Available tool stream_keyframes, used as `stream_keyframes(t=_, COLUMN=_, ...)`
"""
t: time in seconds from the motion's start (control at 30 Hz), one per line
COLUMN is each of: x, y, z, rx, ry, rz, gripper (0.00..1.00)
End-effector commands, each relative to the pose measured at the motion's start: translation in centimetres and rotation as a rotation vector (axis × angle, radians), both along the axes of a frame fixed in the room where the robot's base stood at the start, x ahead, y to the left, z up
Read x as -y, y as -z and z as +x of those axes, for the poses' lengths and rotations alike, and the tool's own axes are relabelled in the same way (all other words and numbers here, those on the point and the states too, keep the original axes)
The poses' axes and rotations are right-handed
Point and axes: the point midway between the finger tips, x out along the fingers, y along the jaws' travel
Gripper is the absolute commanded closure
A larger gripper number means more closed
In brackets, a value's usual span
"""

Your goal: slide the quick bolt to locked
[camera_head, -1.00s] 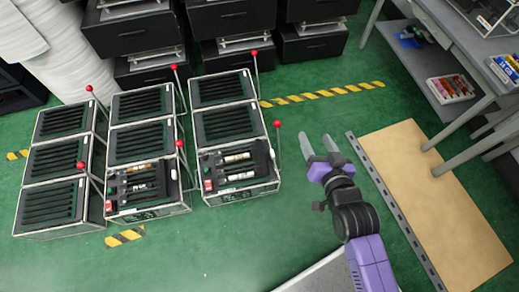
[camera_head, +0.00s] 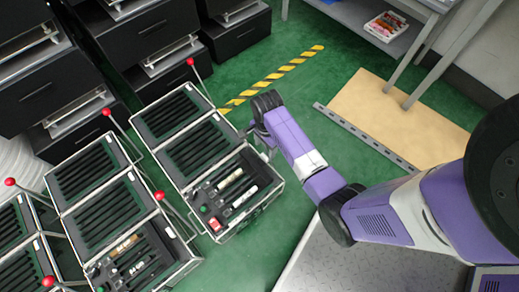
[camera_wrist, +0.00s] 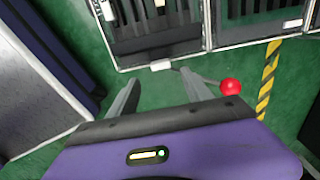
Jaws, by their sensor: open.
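The lever fixtures are framed cases with black slotted tops; the nearest one (camera_head: 217,224) stands at the front of the right column. In the wrist view a red ball knob (camera_wrist: 231,86) on a thin rod shows at the case's edge, just right of my right fingertip. I cannot tell for certain which part is the quick bolt. My gripper (camera_wrist: 160,88) is open and empty, its fingers pointing at the case side over green floor. The knob is outside the fingers. In the head view my gripper (camera_head: 262,138) is beside the right column, mostly hidden by my wrist, which also hides this knob.
Other red-knobbed levers (camera_head: 190,62) rise from the neighbouring cases. Black drawer units (camera_head: 235,40) stand behind. A tan board (camera_head: 385,120) lies on the floor at right with a slotted metal strip along its edge.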

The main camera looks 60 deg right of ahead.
Motion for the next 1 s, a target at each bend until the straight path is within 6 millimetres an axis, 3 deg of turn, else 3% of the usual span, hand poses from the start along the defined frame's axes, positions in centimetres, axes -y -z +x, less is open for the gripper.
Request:
stream_keyframes(t=0.5, x=0.0, y=6.9, z=0.1, rx=0.004, ry=0.005, rz=-0.002, gripper=0.42)
stream_keyframes(t=0.93, x=0.0, y=7.7, z=0.1, rx=0.005, ry=0.004, rz=-0.002, gripper=0.42)
stream_keyframes(t=1.0, x=0.0, y=7.7, z=0.1, rx=0.005, ry=0.004, rz=-0.002, gripper=0.56)
